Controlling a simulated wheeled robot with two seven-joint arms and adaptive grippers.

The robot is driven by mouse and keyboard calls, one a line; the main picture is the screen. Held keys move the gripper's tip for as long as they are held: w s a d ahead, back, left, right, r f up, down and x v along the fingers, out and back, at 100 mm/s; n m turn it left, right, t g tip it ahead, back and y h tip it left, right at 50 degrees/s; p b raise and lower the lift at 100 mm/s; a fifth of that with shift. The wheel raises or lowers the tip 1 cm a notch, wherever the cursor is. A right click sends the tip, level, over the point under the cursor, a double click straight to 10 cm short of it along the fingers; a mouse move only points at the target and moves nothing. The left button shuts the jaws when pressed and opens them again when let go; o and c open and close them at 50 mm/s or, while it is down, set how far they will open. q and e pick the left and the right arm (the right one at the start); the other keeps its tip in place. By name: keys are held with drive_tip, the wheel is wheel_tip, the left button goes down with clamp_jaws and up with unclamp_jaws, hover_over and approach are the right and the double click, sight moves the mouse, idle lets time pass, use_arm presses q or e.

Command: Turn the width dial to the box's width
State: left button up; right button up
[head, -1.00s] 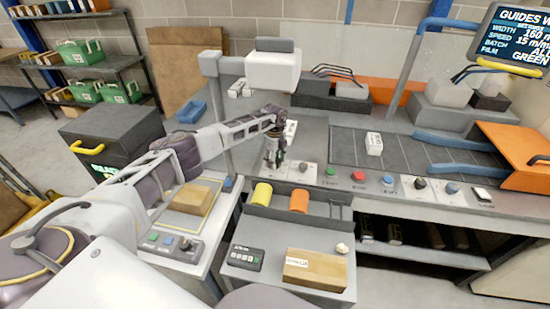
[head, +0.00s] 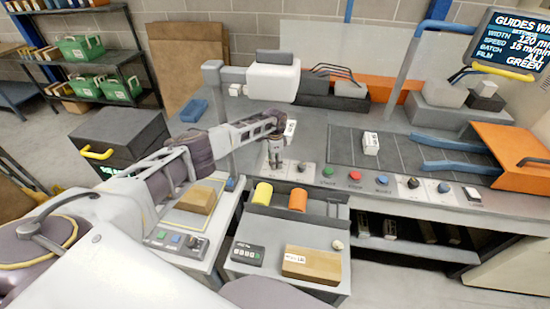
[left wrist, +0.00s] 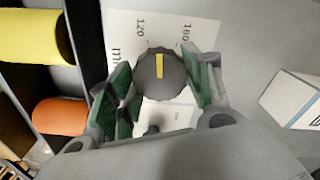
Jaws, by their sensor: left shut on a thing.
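The width dial (left wrist: 160,76) is a round dark knob with a yellow pointer line, seen in the left wrist view. The line points to the top of the picture, between the printed 120 and a second number. My left gripper (head: 275,163) is over the panel in the head view, shut on the dial. Its green-padded fingers (left wrist: 160,90) are on either side of the knob. The screen (head: 512,40) reads WIDTH 120. A brown cardboard box (head: 313,263) with a white label lies on the front table, and another (head: 195,198) on the left stand. My right gripper is out of view.
Right of the gripper are a green button (head: 328,171), a red button (head: 354,175) and more controls. Yellow (head: 263,194) and orange (head: 298,200) rolls lie in front. A white carton (head: 371,143) stands on the conveyor (head: 400,155).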

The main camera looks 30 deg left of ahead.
use_arm(q)
drive_tip(key=shift+w+r+n, duration=0.1)
drive_tip(key=shift+n, duration=2.1)
drive_tip(key=o, duration=1)
drive_tip(key=shift+o, duration=0.2)
wheel_tip(320, 180, up, 12)
drive_tip(key=shift+s, duration=0.2)
